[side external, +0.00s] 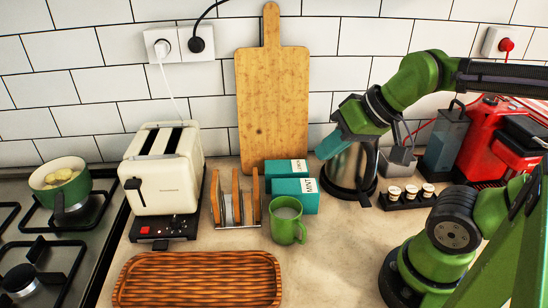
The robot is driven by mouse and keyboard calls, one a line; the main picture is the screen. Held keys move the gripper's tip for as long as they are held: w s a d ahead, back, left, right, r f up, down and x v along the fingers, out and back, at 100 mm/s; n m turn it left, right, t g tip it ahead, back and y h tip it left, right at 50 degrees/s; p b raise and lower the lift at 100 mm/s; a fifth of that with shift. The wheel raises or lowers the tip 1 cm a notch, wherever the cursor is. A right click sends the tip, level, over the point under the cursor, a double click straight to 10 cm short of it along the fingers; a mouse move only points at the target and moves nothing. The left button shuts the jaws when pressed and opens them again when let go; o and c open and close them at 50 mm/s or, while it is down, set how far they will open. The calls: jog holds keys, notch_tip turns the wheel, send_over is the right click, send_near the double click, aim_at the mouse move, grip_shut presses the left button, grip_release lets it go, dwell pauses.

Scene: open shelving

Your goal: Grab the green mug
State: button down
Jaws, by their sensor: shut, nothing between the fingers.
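The green mug (287,227) stands upright on the countertop, with its handle toward the right. It looks light-coloured inside. My gripper (326,148) is above the counter, up and to the right of the mug, in front of the metal kettle (349,167). The gripper is shut and empty, and apart from the mug. Its teal end points down and to the left, above the teal boxes.
Teal boxes (295,195), one marked mint, lie right behind the mug. A toast rack (237,210) stands to its left, beside a toaster (165,172). A wooden tray (198,278) lies in front. Small jars (411,194) stand at right. Counter right of the mug is clear.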

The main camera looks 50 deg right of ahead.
jog(key=c, duration=1.8)
grip_release()
jog(key=shift+c, duration=0.2)
jog(key=o, duration=1.7)
jog(key=n+g+h, duration=0.2)
jog(key=n+g, duration=0.5)
jog(key=n, duration=0.4)
send_over(286, 217)
jog(key=s+a, duration=0.2)
notch_tip(286, 217, down, 5)
jog(key=f, duration=1.6)
jog(key=shift+w, duration=0.25)
